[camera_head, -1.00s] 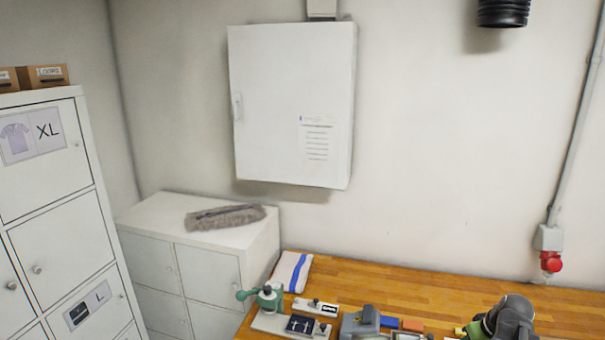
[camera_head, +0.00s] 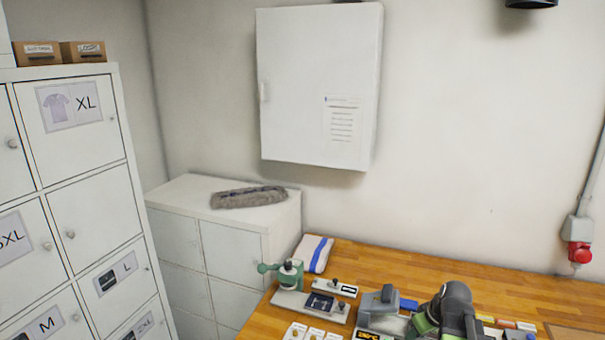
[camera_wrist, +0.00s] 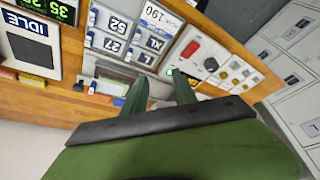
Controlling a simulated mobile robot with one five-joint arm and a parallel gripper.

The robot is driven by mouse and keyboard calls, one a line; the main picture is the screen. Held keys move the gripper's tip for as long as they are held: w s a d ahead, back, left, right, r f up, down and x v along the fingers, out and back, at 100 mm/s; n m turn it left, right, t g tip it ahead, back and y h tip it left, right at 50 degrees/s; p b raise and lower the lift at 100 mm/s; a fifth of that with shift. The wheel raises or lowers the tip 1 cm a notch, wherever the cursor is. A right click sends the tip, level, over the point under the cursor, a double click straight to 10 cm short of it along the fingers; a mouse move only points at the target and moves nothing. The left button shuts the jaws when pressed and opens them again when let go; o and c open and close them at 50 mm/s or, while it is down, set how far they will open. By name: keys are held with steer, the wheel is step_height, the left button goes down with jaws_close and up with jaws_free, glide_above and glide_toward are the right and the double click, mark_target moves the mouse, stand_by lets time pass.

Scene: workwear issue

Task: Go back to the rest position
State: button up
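My gripper (camera_wrist: 160,92) shows in the wrist view with its two green fingers apart, and I see nothing held between them. Beyond the fingers lie the wooden bench and a panel of size cards (camera_wrist: 126,38). In the head view my dark and green arm stands folded at the bottom, right of centre, over the bench (camera_head: 400,262). The fingertips cannot be made out there.
A green hand press (camera_head: 289,275), a grey device (camera_head: 379,304) and a folded blue-striped cloth (camera_head: 316,254) are on the bench. White lockers (camera_head: 92,215) stand left. A white cabinet (camera_head: 310,90) hangs on the wall. The bench's back strip is mostly clear.

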steer(key=shift+n+g, duration=0.6)
steer(key=shift+g, duration=0.2)
steer(key=a+f+b, duration=0.1)
steer(key=a+f, duration=0.1)
steer(key=a, duration=0.3)
steer(key=s+a+f+b, duration=0.1)
steer(key=a+f+b, duration=0.1)
steer(key=a, duration=0.3)
steer(key=a+f+b, duration=0.2)
steer(key=a+f, duration=0.1)
steer(key=a, duration=0.2)
steer(key=shift+s+a+f, duration=0.1)
steer(key=shift+s+a, duration=0.05)
steer(key=shift+a, duration=0.15)
steer(key=s+a+f+m+g+h+b, duration=0.1)
steer(key=s+a+m+g, duration=0.1)
steer(key=s+m, duration=0.3)
steer(key=shift+s+a+f, duration=0.15)
steer(key=shift+s+f, duration=0.1)
steer(key=shift+f, duration=0.05)
